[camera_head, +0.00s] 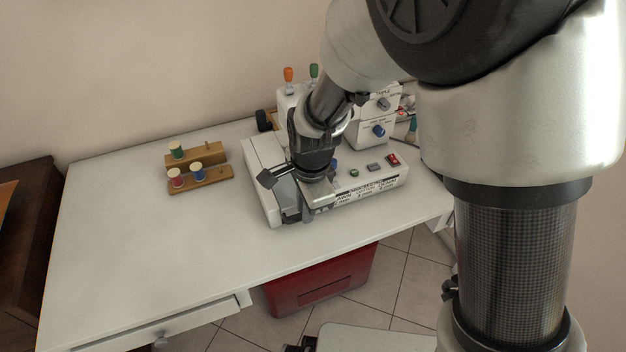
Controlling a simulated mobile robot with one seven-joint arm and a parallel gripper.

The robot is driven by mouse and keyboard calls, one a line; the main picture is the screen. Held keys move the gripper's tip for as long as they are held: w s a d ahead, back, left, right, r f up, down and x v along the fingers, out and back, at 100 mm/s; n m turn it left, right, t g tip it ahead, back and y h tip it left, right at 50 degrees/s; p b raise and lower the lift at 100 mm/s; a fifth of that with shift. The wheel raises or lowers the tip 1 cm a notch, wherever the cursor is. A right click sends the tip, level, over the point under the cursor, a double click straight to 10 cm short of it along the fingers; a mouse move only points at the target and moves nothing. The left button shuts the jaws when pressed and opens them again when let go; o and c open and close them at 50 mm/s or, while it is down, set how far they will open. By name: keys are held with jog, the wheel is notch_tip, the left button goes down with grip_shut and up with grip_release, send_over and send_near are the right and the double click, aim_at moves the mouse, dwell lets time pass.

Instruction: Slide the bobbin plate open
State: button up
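The white sewing machine (262,178) stands near the right end of the white table. My gripper (291,212) points down at the left front part of the machine's base. My wrist and fingers cover much of that part. A flat light grey piece (322,193) shows just right of my gripper, on the base. I cannot tell whether it is the bobbin plate or how far the plate is open. I cannot tell whether my fingers touch it or whether they are open or shut.
A stepped wooden rack (212,176) with several thread spools stands on the table (130,240) to the left. A red bin (320,284) is under the table. Red and green buttons (393,160) sit on the machine's right front.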

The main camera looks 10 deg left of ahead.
jog(key=shift+w+f, duration=0.1)
jog(key=shift+f, duration=0.45)
grip_shut()
dwell(1.1)
